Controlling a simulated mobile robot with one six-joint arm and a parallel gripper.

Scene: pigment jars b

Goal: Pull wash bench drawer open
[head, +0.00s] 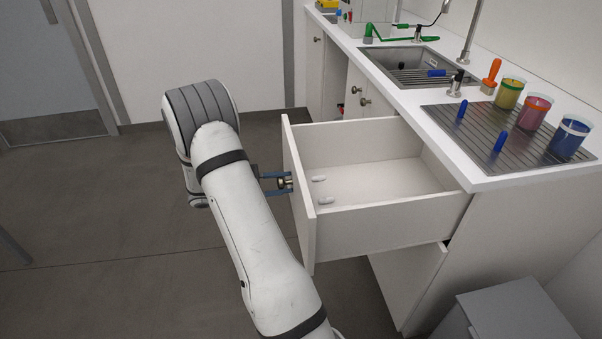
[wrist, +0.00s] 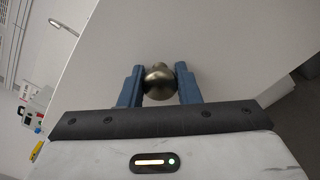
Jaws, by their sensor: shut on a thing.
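The wash bench drawer (head: 378,222) is white and stands well out from the bench in the head view. Its inside shows, with two small pale pieces near the front panel. My gripper (head: 284,183) is at the outer face of the drawer front, shut on the round metal knob (head: 286,181). In the wrist view, the blue fingers of my gripper (wrist: 160,85) close on both sides of the knob (wrist: 159,82), against the white drawer front (wrist: 210,40). Part of the gripper is hidden behind my arm in the head view.
The bench top (head: 400,98) carries a sink (head: 408,79) and a ribbed drain mat (head: 470,135). Yellow, red and blue jars (head: 569,138) stand at its right. A grey box (head: 515,312) is on the floor at the lower right. Floor left of my arm is clear.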

